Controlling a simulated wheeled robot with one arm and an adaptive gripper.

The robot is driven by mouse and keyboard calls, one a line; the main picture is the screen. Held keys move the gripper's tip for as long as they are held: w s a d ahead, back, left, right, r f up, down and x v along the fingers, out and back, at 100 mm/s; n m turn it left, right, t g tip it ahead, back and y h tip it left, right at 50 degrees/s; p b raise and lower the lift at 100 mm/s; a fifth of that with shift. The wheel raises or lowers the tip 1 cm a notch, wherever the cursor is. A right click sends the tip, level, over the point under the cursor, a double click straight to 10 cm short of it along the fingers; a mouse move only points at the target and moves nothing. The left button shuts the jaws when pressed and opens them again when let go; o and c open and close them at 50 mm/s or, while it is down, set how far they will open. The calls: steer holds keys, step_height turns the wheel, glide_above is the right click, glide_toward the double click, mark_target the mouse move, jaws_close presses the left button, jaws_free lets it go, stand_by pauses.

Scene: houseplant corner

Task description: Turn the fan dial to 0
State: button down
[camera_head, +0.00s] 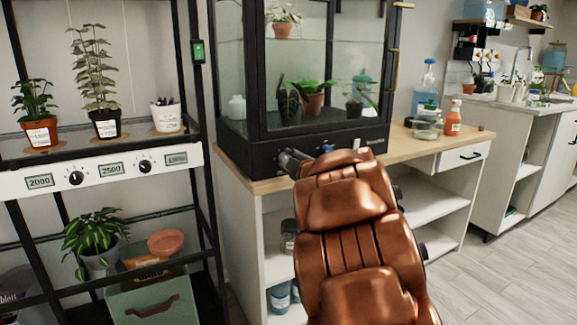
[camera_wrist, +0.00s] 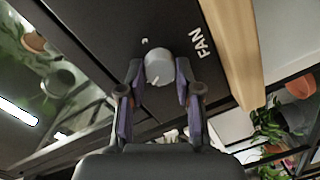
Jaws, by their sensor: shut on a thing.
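The fan dial (camera_wrist: 158,64) is a light grey round knob on the black panel (camera_wrist: 110,25), beside the white word "FAN" (camera_wrist: 200,43). A notch or pointer shows on its lower edge; a small white mark is on the panel above it. I cannot read which setting it points to. My gripper (camera_wrist: 158,74) is shut on the dial, one finger on each side. In the head view my gripper (camera_head: 291,161) reaches the front base of the black glass cabinet (camera_head: 260,151), and the dial is hidden behind it.
The cabinet stands on a wooden-topped counter (camera_head: 400,150). Right of it are a spray bottle (camera_head: 424,90), a glass jar (camera_head: 427,124) and an orange bottle (camera_head: 453,118). A black-framed plant shelf (camera_head: 190,75) with dials stands left. The floor (camera_head: 490,270) at right is clear.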

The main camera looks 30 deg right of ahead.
steer(key=shift+f+n+t+h+b, duration=0.1)
steer(key=shift+n+t+h+b, duration=0.1)
steer(key=shift+n+b, duration=2.1)
steer(key=shift+f+n+t+h+b, duration=0.15)
steer(key=shift+n+b, duration=0.65)
steer(key=shift+n, duration=2.9)
steer(key=c, duration=0.8)
jaws_free()
steer(key=shift+s, duration=0.1)
steer(key=shift+s+a, duration=0.35)
steer(key=shift+s, duration=1.6)
steer(key=shift+s+a, duration=0.35)
steer(key=shift+s, duration=1.55)
steer(key=shift+s+a, duration=0.35)
steer(key=shift+s, duration=1.6)
